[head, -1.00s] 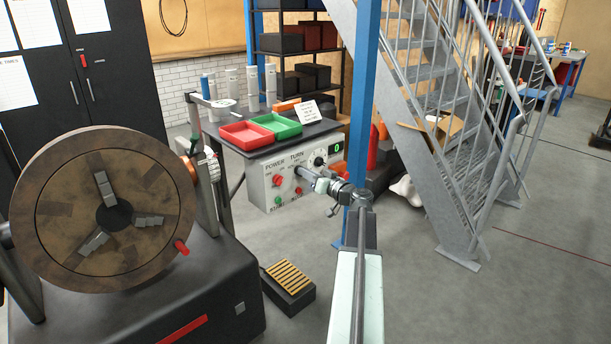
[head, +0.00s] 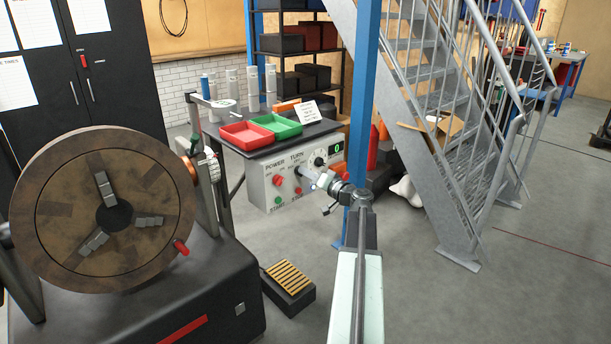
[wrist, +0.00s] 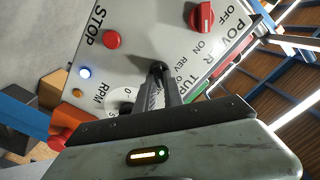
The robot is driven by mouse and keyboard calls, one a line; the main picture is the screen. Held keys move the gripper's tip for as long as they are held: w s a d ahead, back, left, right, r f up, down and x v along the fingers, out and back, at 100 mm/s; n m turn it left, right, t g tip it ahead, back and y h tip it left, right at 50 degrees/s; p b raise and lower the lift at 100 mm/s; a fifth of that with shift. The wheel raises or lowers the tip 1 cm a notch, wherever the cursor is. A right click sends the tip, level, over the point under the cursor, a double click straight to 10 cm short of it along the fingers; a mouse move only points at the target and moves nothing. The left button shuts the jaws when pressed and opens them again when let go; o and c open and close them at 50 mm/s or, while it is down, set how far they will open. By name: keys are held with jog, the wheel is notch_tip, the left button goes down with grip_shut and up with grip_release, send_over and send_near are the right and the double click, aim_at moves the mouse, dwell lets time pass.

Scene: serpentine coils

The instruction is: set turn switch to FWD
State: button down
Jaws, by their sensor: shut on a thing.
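The white control box (head: 262,193) has a TURN switch, a dark knob (wrist: 158,67) that shows between my fingertips in the wrist view. My gripper (head: 300,174) reaches the box front from the right and is shut on the turn switch; in the wrist view its fingers (wrist: 160,76) end at the knob. The fingers and wrist hide most of the knob and part of its labels. "REV" is partly readable beside it; I cannot read FWD or tell which mark the knob points at.
A red POWER knob (wrist: 202,17) and a red STOP button (wrist: 111,40) sit close by. A blue lamp (wrist: 85,72) is lit. The display (head: 338,147) reads 0. A large round faceplate (head: 60,225) stands left. A blue post (head: 361,110) rises behind my arm.

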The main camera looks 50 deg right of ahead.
jog(key=shift+w, duration=0.1)
jog(key=c, duration=1.5)
grip_release()
jog(key=shift+o, duration=0.2)
jog(key=s, duration=0.7)
jog(key=shift+s+a, duration=0.3)
jog(key=shift+s, duration=0.1)
